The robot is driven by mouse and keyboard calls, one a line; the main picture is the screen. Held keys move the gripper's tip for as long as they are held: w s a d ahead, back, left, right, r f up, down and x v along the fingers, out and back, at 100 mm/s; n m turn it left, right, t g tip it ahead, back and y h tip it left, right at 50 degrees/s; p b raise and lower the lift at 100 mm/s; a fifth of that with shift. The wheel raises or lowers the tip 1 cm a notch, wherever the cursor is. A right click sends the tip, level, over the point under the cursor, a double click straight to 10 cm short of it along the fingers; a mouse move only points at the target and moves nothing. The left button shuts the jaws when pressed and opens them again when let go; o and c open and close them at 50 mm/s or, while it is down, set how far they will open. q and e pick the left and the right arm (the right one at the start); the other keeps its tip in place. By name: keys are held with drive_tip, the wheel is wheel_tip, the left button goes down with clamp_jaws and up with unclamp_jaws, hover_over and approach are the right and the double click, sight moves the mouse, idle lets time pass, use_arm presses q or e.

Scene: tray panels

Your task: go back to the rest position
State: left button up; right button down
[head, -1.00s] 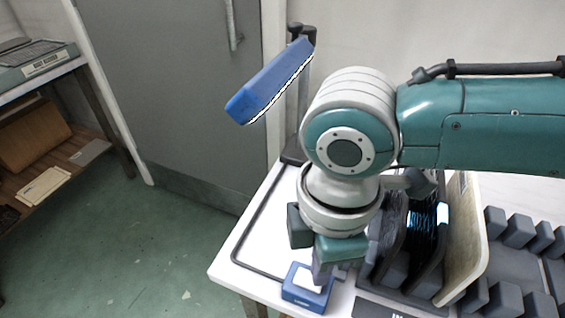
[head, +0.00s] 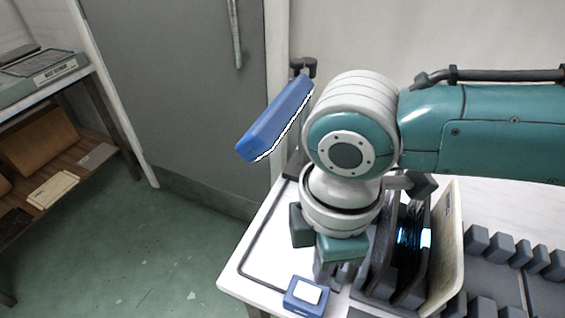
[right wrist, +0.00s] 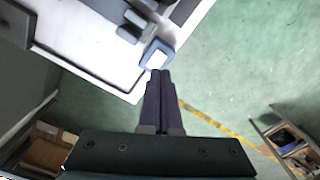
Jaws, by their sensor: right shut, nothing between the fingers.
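My right gripper (head: 330,268) hangs down from the teal and white right arm over the front left part of the white table (head: 262,262). In the right wrist view its dark fingers (right wrist: 162,74) are together with nothing between them. Their tips appear close to a small blue box with a white top (right wrist: 157,54), which shows in the head view (head: 306,296) at the table's front edge. I cannot tell whether they touch it. My left gripper is not in view.
A rack (head: 402,270) with dark upright panels and a cream panel (head: 447,250) stands right of the gripper. Grey slotted blocks (head: 500,245) lie further right. A blue lamp head (head: 275,120) on a stand is behind. A shelf (head: 50,85) stands far left; the green floor between is clear.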

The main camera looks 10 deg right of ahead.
drive_tip(key=s+a+r+m+t+y, duration=0.1)
drive_tip(key=s+a+r+m+y, duration=0.35)
drive_tip(key=s+a, duration=0.35)
drive_tip(key=s+d+r+m+t+h+p, duration=0.1)
drive_tip(key=s+d+r+m+h, duration=0.15)
drive_tip(key=d+m, duration=0.45)
drive_tip(key=s+d+r+m+t+h+p, duration=0.2)
drive_tip(key=d+r+m, duration=0.15)
drive_tip(key=d, duration=0.75)
wheel_tip(320, 180, up, 37)
drive_tip(key=p, duration=3.6)
drive_tip(key=shift+w+a, duration=0.15)
drive_tip(key=shift+a, duration=0.2)
drive_tip(key=shift+f, duration=0.15)
